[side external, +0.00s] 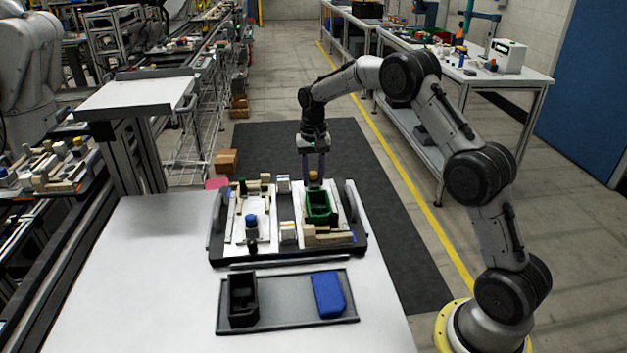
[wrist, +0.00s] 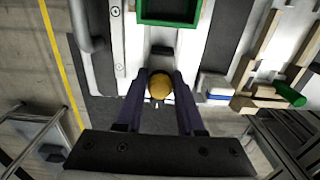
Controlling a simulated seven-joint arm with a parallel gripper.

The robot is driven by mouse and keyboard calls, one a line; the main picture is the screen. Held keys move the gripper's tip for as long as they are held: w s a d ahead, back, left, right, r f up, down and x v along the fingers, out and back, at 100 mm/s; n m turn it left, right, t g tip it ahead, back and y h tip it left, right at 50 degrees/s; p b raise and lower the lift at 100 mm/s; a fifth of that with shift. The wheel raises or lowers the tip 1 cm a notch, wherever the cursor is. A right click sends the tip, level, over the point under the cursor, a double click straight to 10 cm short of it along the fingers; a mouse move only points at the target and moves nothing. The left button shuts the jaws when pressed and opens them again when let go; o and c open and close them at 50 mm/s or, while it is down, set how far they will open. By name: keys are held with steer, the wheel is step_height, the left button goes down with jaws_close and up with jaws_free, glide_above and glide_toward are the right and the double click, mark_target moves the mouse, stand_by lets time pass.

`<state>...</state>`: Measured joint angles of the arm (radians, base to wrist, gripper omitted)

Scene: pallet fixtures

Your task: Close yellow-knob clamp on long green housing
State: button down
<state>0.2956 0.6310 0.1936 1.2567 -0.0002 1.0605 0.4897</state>
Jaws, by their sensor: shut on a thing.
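The long green housing (side external: 319,207) sits in the right-hand fixture on the pallet (side external: 216,258). It also shows at the top edge of the wrist view (wrist: 170,12), partly cut off. The yellow knob (side external: 313,175) of the clamp is just behind the housing, and in the wrist view the knob (wrist: 159,86) is between my fingers. My gripper (side external: 314,168) points down there and is shut on the yellow knob, with a finger on each side in the wrist view (wrist: 160,92). The clamp's dark tip (wrist: 161,51) lies between knob and housing, apart from the green wall.
The left-hand fixture holds a blue-knob clamp (side external: 251,220) and wooden blocks. A tray (side external: 283,322) in front holds a black housing (side external: 242,298) and a blue part (side external: 328,294). The white table is clear at left.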

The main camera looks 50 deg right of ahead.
mark_target(314, 185)
steer(key=shift+a, duration=0.1)
steer(key=shift+s+a, duration=0.85)
steer(key=shift+s, duration=0.05)
steer(key=c, duration=0.7)
jaws_free()
steer(key=shift+r, duration=4)
